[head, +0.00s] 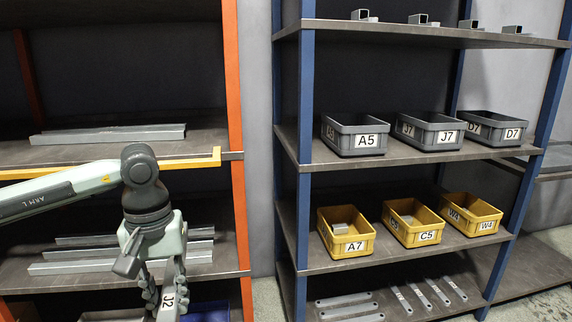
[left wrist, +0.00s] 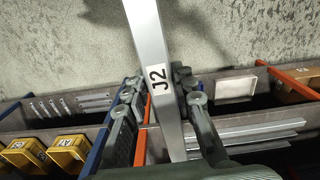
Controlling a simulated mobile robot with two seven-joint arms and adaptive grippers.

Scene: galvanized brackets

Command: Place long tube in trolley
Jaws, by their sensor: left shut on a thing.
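A long grey tube (left wrist: 152,60) with a white J2 label is in my left gripper (head: 166,292). In the left wrist view it runs from the top edge down between the two fingers, one on each side. In the head view a short stretch of the tube (head: 169,306) shows below the gripper, and its lower end is cut off by the picture's edge. My left gripper is shut on the tube in front of the orange-framed shelf. No trolley can be made out in either view. My right gripper does not show.
The orange-framed shelf (head: 232,90) on the left holds other long grey profiles (head: 110,134). The blue-framed shelf (head: 305,110) holds grey bins (head: 354,136), yellow bins (head: 345,233) and small brackets. The speckled floor (left wrist: 235,30) looks bare in the left wrist view.

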